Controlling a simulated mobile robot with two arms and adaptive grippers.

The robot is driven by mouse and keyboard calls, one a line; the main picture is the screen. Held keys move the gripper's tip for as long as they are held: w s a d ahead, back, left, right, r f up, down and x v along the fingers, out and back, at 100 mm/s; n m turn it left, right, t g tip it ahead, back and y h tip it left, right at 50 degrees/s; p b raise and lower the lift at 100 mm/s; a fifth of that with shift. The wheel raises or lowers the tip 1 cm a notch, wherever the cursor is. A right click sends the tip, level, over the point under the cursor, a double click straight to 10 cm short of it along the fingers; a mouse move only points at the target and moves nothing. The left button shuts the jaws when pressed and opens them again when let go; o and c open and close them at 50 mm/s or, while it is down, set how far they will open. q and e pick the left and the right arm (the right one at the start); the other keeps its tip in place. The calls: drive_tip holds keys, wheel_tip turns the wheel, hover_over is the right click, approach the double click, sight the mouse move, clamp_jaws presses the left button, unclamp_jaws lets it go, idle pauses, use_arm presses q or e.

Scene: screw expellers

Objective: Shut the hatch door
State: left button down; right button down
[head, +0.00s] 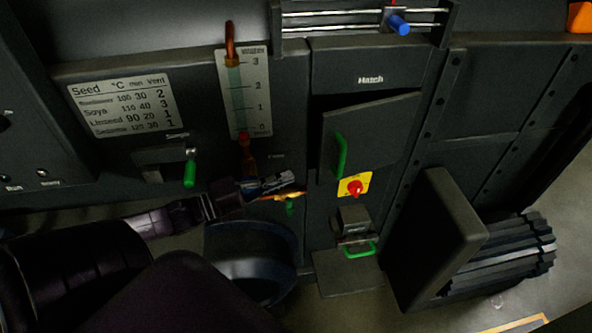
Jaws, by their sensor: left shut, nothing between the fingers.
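The hatch door (378,132) is a dark panel with a green handle (340,156) on its left side. It stands ajar under the "Hatch" label (370,79), and a dark gap shows above it and at its left. My left gripper (293,194) is shut and empty. In the picture it is below and to the left of the green handle, apart from it. My right gripper does not show.
A red knob on a yellow plate (355,187) is just below the hatch. A lower green handle (360,249) and a dark motor box (436,240) are further down. A green lever (190,173) and a gauge (244,92) are at the left.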

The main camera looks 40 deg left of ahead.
sight(320, 158)
use_arm(q)
drive_tip(key=s+d+r+n+t+y+p, duration=0.1)
drive_tip(key=s+d+r+n+y+p, duration=0.1)
drive_tip(key=s+d+r+y+p, duration=0.3)
drive_tip(key=w+p, duration=0.1)
drive_tip(key=w, duration=0.3)
drive_tip(key=w+d+f+h+p, duration=0.1)
drive_tip(key=w, duration=0.4)
drive_tip(key=w+h+p, duration=0.1)
drive_tip(key=w, duration=0.3)
drive_tip(key=shift+w+d+f, duration=0.15)
drive_tip(key=shift+f, duration=0.15)
drive_tip(key=shift+w+a+f, duration=0.1)
drive_tip(key=shift+w+a, duration=0.2)
drive_tip(key=shift+a, duration=0.35)
